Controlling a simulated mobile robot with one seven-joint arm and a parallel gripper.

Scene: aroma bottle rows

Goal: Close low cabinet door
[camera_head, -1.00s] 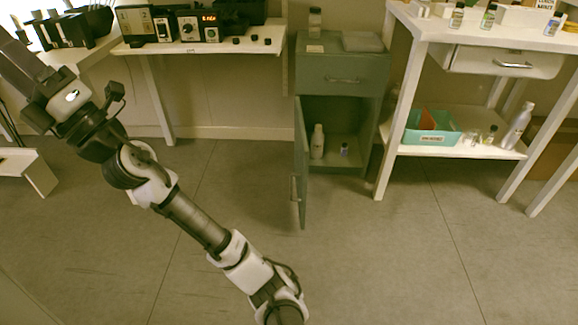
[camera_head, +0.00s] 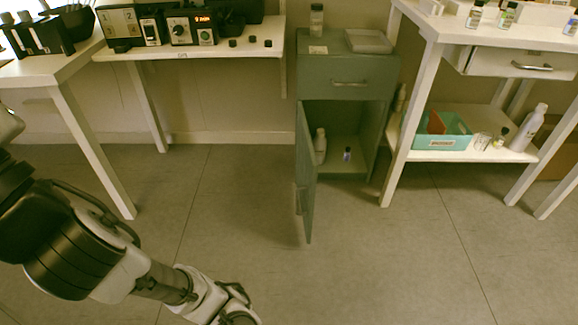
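The low cabinet (camera_head: 350,66) is grey-green and stands in the middle of the view. Its lower door (camera_head: 306,178) is hinged at the left and swung wide open toward me, seen nearly edge-on. A handle (camera_head: 298,198) shows on the door's outer face. Inside the open compartment stand a white bottle (camera_head: 320,146) and a small dark bottle with a blue label (camera_head: 347,154). The drawer (camera_head: 348,86) above is shut. My arm's links cross the lower left, apart from the door. My gripper is not in view.
A white table with devices (camera_head: 190,30) stands left of the cabinet. A white shelf table (camera_head: 470,152) with a teal bin (camera_head: 440,142) and bottles stands close on the right. The floor (camera_head: 400,260) before the door is clear.

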